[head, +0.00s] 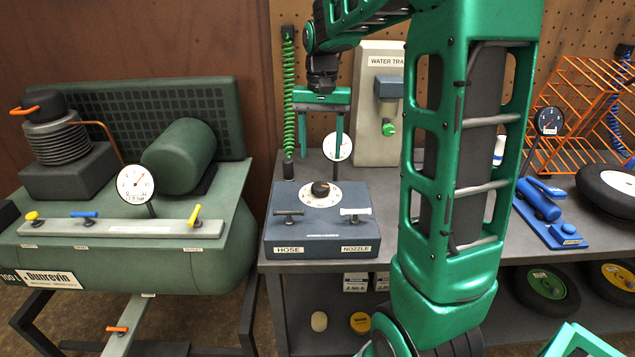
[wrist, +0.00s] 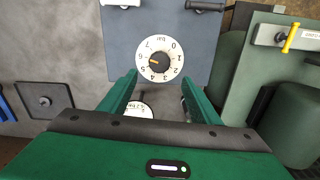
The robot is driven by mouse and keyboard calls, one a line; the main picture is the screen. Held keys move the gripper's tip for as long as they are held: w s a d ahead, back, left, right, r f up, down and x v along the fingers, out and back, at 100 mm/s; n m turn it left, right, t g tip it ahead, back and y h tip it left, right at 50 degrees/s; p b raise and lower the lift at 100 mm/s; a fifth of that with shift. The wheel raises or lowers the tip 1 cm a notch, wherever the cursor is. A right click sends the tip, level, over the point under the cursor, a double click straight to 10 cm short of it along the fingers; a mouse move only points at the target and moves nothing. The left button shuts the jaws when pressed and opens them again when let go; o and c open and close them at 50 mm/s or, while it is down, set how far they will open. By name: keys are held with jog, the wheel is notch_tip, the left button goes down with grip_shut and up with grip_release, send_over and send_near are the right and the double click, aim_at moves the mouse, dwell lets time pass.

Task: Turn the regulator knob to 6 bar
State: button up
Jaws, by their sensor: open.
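The regulator knob (head: 321,188) is black and sits on a white numbered dial on top of the blue-grey box (head: 310,245). In the wrist view the knob (wrist: 160,60) has an orange mark on its left side, facing about the 6; the exact reading is too small to tell. My gripper (head: 321,156) points down above the box, its two green fingers apart. In the wrist view my gripper (wrist: 160,88) is open and empty, with the knob beyond the fingertips, roughly centred between them. A white gauge (head: 338,147) stands behind the knob, partly covered by a finger.
The hose lever (head: 288,213) and nozzle lever (head: 355,212) flank the knob. The water trap panel (head: 378,65) stands behind. A green compressor (head: 190,250) with its own gauge (head: 135,183) is at the left. A blue tool with a gauge (head: 540,200) lies right of my arm.

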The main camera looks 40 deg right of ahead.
aim_at(320, 185)
notch_tip(320, 185, down, 11)
jog(key=shift+r, duration=0.2)
dwell(0.3)
jog(key=c, duration=1)
